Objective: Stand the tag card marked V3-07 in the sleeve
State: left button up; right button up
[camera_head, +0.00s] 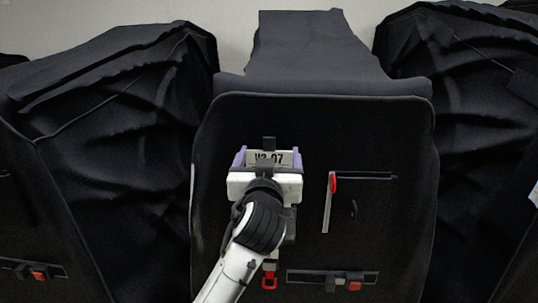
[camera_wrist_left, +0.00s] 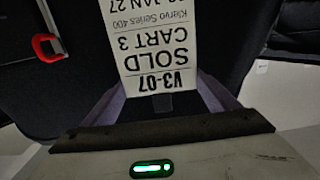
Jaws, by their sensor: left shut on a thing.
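In the left wrist view the card (camera_wrist_left: 161,48) appears upside down, reading "V3-07 SOLD CART 3". My left gripper (camera_wrist_left: 163,105) is shut on the card's top edge, with its purple fingers either side. The card is in front of the middle cart's black cover. I cannot make out the sleeve; my gripper and arm hide that part of the cover.
Right of my gripper, a light strip with a red end (camera_head: 332,183) stands on the middle cart's cover (camera_head: 395,130). Below are a red hook (camera_head: 269,282) and a latch bar with a red button (camera_head: 354,285). Black-covered carts (camera_head: 120,130) (camera_head: 470,130) stand close on both sides.

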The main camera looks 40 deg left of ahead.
pick_arm(q)
notch_tip(320, 180, down, 6)
jog(key=b, duration=0.4)
jog(key=shift+f+b, duration=0.25)
jog(key=shift+b, duration=0.15)
pick_arm(e)
jog(key=f, duration=0.1)
jog(key=a+f, duration=0.1)
jog(key=w+f, duration=0.1)
jog(key=shift+a, duration=0.25)
pick_arm(q)
jog(key=shift+f, duration=0.25)
pick_arm(e)
jog(key=shift+f, duration=0.2)
pick_arm(q)
jog(key=shift+f+b, duration=0.85)
pick_arm(e)
jog(key=shift+s+d+f, duration=0.1)
jog(key=shift+f, duration=0.65)
pick_arm(q)
jog(key=o, duration=1.1)
